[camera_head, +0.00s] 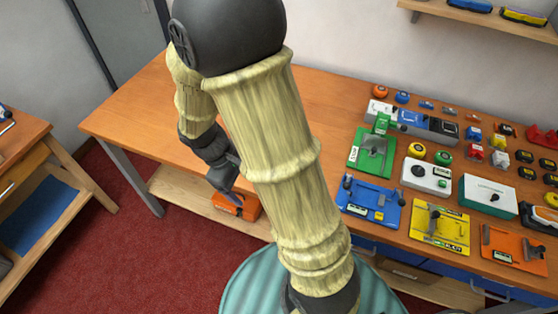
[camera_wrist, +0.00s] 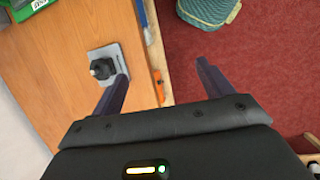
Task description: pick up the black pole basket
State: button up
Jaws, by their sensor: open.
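A black, round-topped upright piece on a square grey plate (camera_wrist: 103,68) stands on the bench top in the wrist view. It is the only thing there resembling the black pole basket, but I cannot tell for certain that it is the basket. In the head view I cannot make it out; my arm may hide it. My gripper (camera_wrist: 160,64) is open, with nothing held between its fingers. Its left finger overlaps the plate's right side in the picture, and its right finger is over the red carpet. In the head view my gripper (camera_head: 226,190) hangs by the bench's front edge.
The wooden bench (camera_head: 130,115) is bare at its left end. Several coloured tools and boxes crowd its right side, including a green punch (camera_head: 372,152) and a blue one (camera_head: 368,203). An orange box (camera_head: 240,209) lies on the lower shelf. A side table (camera_head: 22,140) stands left.

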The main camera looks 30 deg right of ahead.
jog(key=w+a+f+n+t+h, duration=0.2)
jog(key=w+f+n+h, duration=0.3)
jog(key=w+n+h, duration=0.4)
jog(key=shift+w+n+h, duration=0.35)
jog(key=shift+n+h, duration=0.15)
jog(key=shift+n, duration=0.5)
jog(key=shift+f, duration=0.1)
jog(key=p+x, duration=0.3)
jog(key=x, duration=0.8)
jog(key=shift+w+d+f, duration=0.1)
jog(key=shift+d, duration=0.15)
jog(key=shift+d+f, duration=0.2)
jog(key=shift+d, duration=0.05)
jog(key=shift+f+p+x, duration=0.2)
jog(key=shift+p+x, duration=0.5)
jog(key=shift+x, duration=0.6)
jog(key=shift+f+p+x, duration=0.2)
jog(key=shift+p+x, duration=0.5)
jog(key=shift+x, duration=0.6)
jog(key=shift+w+a, duration=0.1)
jog(key=shift+a, duration=0.1)
